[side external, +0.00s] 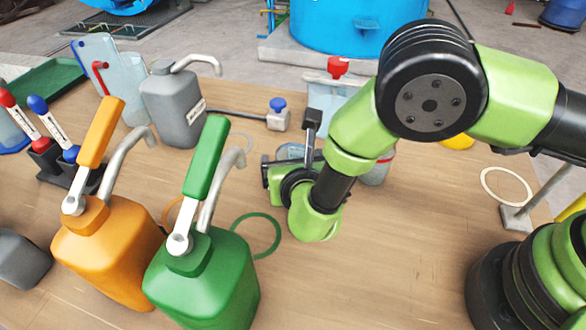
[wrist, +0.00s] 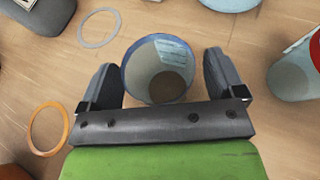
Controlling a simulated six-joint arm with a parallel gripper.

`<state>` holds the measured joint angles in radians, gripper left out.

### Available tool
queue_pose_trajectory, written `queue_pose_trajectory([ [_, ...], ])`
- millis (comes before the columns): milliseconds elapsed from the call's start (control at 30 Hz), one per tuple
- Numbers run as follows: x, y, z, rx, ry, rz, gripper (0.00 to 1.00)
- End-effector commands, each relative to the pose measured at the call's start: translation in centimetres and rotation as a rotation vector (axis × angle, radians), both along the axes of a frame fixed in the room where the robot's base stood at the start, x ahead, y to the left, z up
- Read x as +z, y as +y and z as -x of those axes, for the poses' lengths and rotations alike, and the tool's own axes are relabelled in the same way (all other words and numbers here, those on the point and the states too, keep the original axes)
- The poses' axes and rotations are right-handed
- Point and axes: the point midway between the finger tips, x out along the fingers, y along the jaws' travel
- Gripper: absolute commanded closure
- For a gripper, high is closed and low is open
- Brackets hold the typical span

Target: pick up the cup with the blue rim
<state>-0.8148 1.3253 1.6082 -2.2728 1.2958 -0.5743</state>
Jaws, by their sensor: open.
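The cup with the blue rim (wrist: 158,72) stands on the table in the wrist view. I look down into its open mouth; its inside is greyish with a pale label-like patch. My gripper (wrist: 164,80) is open, with one finger on each side of the cup. A small gap shows between each finger and the cup, wider on the right. In the side external view my gripper (side external: 300,150) is low over the middle of the table. The cup is mostly hidden there behind my gripper, with only a pale glassy part (side external: 289,152) showing.
A green can (side external: 205,280) and an orange can (side external: 108,245) with long handles stand at the front left. A grey can (side external: 174,105) stands behind. A red-marked container (wrist: 298,75) stands right of my gripper in the wrist view. Flat rings, including an orange ring (wrist: 47,128), lie nearby.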

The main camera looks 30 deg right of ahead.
Motion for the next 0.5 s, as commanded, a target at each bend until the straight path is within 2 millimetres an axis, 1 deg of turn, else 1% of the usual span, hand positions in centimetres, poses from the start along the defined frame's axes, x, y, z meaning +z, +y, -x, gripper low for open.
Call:
queue_pose_trajectory([
  [100, -0.29, -0.25, -0.69, 0.0, 0.0, 0.0, 0.11],
  [300, -0.29, -0.23, -0.72, 0.001, 0.0, 0.0, 0.11],
  [333, -0.29, -0.23, -0.72, 0.001, 0.0, 0.0, 0.16],
  [367, -0.29, -0.23, -0.72, 0.001, 0.0, 0.0, 0.23],
  [400, -0.29, -0.23, -0.71, 0.001, 0.0, 0.0, 0.32],
  [467, -0.29, -0.24, -0.71, 0.0, 0.0, 0.0, 0.46],
  [500, -0.28, -0.24, -0.7, 0.0, 0.0, 0.0, 0.55],
])
